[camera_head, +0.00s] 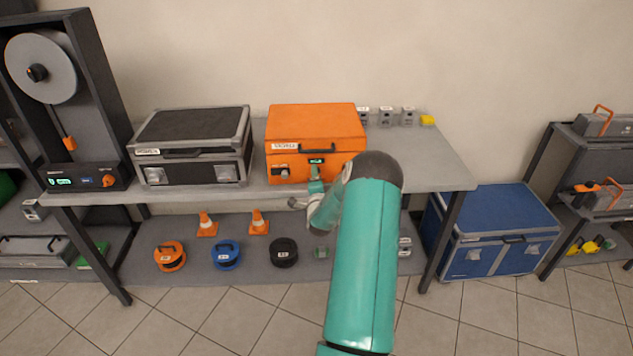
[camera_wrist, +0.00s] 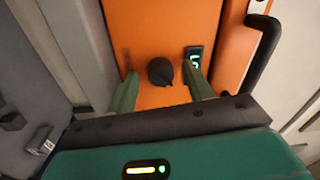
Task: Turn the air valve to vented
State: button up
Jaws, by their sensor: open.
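The orange case (camera_head: 315,122) stands on the table, and its orange front fills the middle of the wrist view (camera_wrist: 148,30). In the wrist view a round black knob (camera_wrist: 160,71) with a pointed side sits on that front, apparently the air valve. A small dark display (camera_wrist: 193,58) with a green lit mark is to its right. My gripper (camera_wrist: 160,80) is open, with one teal finger to each side of the knob; contact cannot be told.
A black-and-grey case (camera_head: 192,128) stands to the left on the same table. The tabletop's right end (camera_head: 430,168) is clear. Cones and cable reels (camera_head: 226,254) rest on the lower shelf.

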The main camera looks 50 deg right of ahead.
jog(key=v, duration=1.3)
jog(key=shift+s+a, duration=0.25)
jog(key=shift+s, duration=0.05)
jog(key=shift+f, duration=0.1)
jog(key=w+a+r+n+y, duration=0.6)
jog(key=w+a+r+n, duration=0.2)
jog(key=w+a+r, duration=0.15)
jog(key=a+r+n+g+y, duration=0.1)
jog(key=a+r+n+y, duration=0.2)
jog(key=a, duration=0.5)
jog(key=a+r+n, duration=0.4)
jog(key=a+r, duration=0.2)
jog(key=a, duration=0.1)
jog(key=s+a+r+n+g+y, duration=0.1)
jog(key=s+a+r+n, duration=0.15)
jog(key=a, duration=0.35)
jog(key=s+a+r+n+g+y, duration=0.1)
jog(key=s+a+r+n, duration=0.1)
jog(key=s+a, duration=0.3)
jog(key=s+a+r+n+g+y, duration=0.3)
jog(key=s+a+n, duration=0.3)
jog(key=s+a, duration=0.5)
jog(key=s, duration=0.4)
jog(key=shift+a+g, duration=0.25)
jog(key=shift+g, duration=0.05)
